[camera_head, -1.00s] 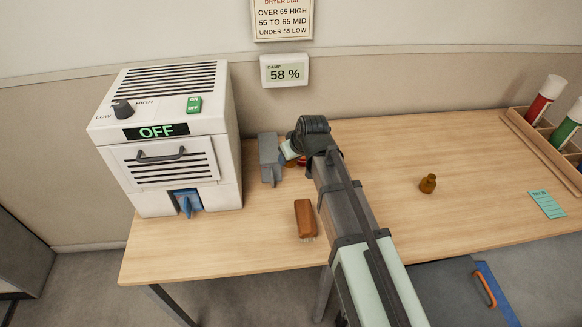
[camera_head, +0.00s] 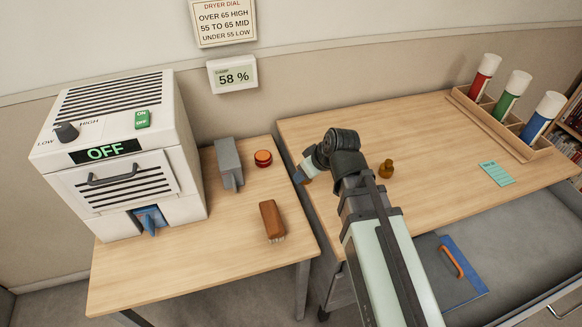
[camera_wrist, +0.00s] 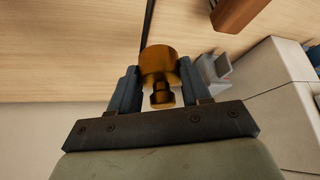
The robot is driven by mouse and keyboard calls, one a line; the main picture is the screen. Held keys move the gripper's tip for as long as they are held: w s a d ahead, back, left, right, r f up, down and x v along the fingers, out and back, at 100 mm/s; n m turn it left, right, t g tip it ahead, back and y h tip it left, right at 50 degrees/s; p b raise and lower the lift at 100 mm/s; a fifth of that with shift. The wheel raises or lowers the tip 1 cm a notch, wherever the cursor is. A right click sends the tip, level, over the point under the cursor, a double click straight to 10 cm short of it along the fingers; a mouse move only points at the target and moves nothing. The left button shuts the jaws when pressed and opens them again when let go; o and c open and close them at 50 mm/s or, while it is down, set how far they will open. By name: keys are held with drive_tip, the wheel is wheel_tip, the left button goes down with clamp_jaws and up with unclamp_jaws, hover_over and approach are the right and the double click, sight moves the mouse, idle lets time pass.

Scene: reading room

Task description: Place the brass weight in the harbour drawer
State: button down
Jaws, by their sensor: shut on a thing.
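My gripper (camera_head: 302,176) is shut on a brass weight (camera_wrist: 159,66), which shows between the two fingers in the wrist view. In the head view my gripper is over the gap between the two tables, and the held weight is hidden. A second small brass-coloured piece (camera_head: 386,170) stands on the right table, right of my arm.
A wooden rack (camera_head: 488,122) with coloured tubes and a teal card (camera_head: 497,173) are on the right table.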

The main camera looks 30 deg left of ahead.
drive_tip(key=shift+w+d, duration=0.1)
drive_tip(key=shift+d, duration=0.75)
wheel_tip(320, 180, up, 5)
drive_tip(key=w+d, duration=0.5)
drive_tip(key=d, duration=0.4)
drive_tip(key=w+d, duration=0.4)
drive_tip(key=d, duration=0.5)
hover_over(498, 278)
drive_tip(key=d, duration=0.2)
drive_tip(key=shift+s+d+f, duration=0.1)
drive_tip(key=shift+s+f, duration=0.05)
drive_tip(key=shift+f, duration=3.7)
drive_tip(key=shift+s+f, duration=0.1)
drive_tip(key=shift+f, duration=3.8)
drive_tip(key=shift+s+d+f, duration=0.1)
drive_tip(key=shift+s+f, duration=0.05)
drive_tip(key=shift+f, duration=3.7)
